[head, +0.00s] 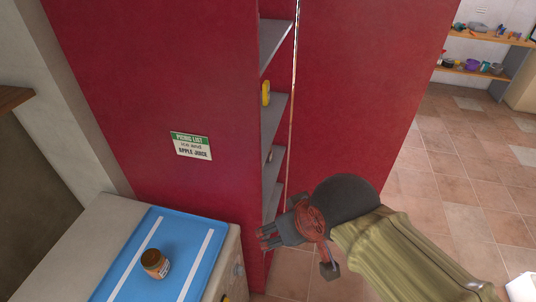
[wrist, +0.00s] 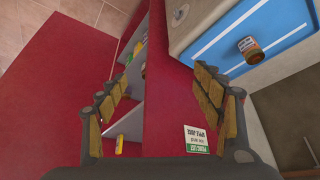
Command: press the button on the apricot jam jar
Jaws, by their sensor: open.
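A small jar (head: 155,264) with a brown lid and a pale label stands on a blue tray at the lower left in the head view. It also shows in the wrist view (wrist: 251,50) at the upper right, with an orange-brown body. The label is too small to read, and I cannot make out a button on the jar. My gripper (head: 268,236) is to the right of the jar, beside the red cabinet's shelf opening and well apart from the jar. In the wrist view my gripper (wrist: 163,80) is open, with nothing between its fingers.
The blue tray (head: 197,235) with white stripes lies on a pale counter (head: 92,228). A tall red cabinet (head: 185,80) with open grey shelves (head: 270,122) rises behind. A yellow item (head: 266,93) is on a shelf. A sign (head: 191,146) hangs on the cabinet. Tiled floor (head: 440,170) is clear at right.

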